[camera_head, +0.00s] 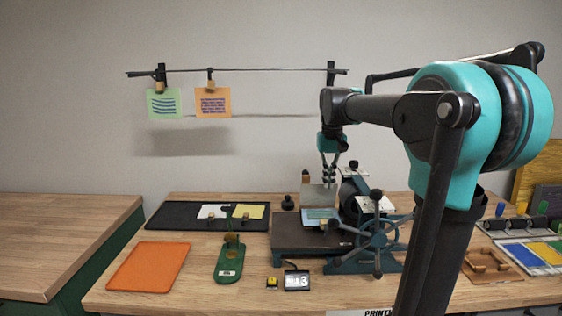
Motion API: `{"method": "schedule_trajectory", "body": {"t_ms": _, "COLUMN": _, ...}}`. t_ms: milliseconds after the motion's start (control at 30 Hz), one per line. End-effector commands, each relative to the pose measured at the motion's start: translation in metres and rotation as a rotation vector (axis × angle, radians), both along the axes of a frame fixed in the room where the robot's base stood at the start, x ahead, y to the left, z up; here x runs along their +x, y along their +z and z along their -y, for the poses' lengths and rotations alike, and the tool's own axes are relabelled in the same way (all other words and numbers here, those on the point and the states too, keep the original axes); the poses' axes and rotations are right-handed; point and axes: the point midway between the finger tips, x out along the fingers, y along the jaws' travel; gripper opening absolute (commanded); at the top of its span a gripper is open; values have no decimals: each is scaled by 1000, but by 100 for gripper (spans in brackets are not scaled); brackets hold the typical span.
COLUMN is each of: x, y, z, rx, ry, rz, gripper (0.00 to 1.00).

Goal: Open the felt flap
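A pale grey upright panel (318,196), which looks like the felt flap, stands on the bed of the press (300,238). A small brown tab shows at its upper left edge. A sheet with blue and green (320,214) lies on the bed in front of the panel. My gripper (329,181) points down just above or in front of the panel's upper right part. Its dark fingertips are close together and small in the picture. I cannot tell whether they touch the panel or hold any of it.
The press's blue spoked wheel (378,238) stands right of the bed. A black board (175,216), an orange mat (150,266) and a green tool (229,262) lie to the left. Two cards hang from a rail (240,70) behind.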

Motion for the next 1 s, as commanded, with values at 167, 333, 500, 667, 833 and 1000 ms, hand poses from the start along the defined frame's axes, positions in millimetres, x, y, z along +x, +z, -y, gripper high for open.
{"method": "schedule_trajectory", "body": {"t_ms": 167, "x": 0, "y": 0, "z": 0, "rx": 0, "ry": 0, "rz": 0, "gripper": 0}}
{"method": "schedule_trajectory", "body": {"t_ms": 333, "x": 0, "y": 0, "z": 0, "rx": 0, "ry": 0, "rz": 0, "gripper": 0}}
{"method": "schedule_trajectory", "body": {"t_ms": 500, "x": 0, "y": -1, "z": 0, "rx": 0, "ry": 0, "rz": 0, "gripper": 0}}
{"method": "schedule_trajectory", "body": {"t_ms": 667, "x": 0, "y": -6, "z": 0, "rx": 0, "ry": 0, "rz": 0, "gripper": 0}}
{"method": "schedule_trajectory", "body": {"t_ms": 833, "x": 0, "y": -12, "z": 0, "rx": 0, "ry": 0, "rz": 0, "gripper": 0}}
{"method": "schedule_trajectory", "body": {"t_ms": 1000, "x": 0, "y": -18, "z": 0, "rx": 0, "ry": 0, "rz": 0, "gripper": 0}}
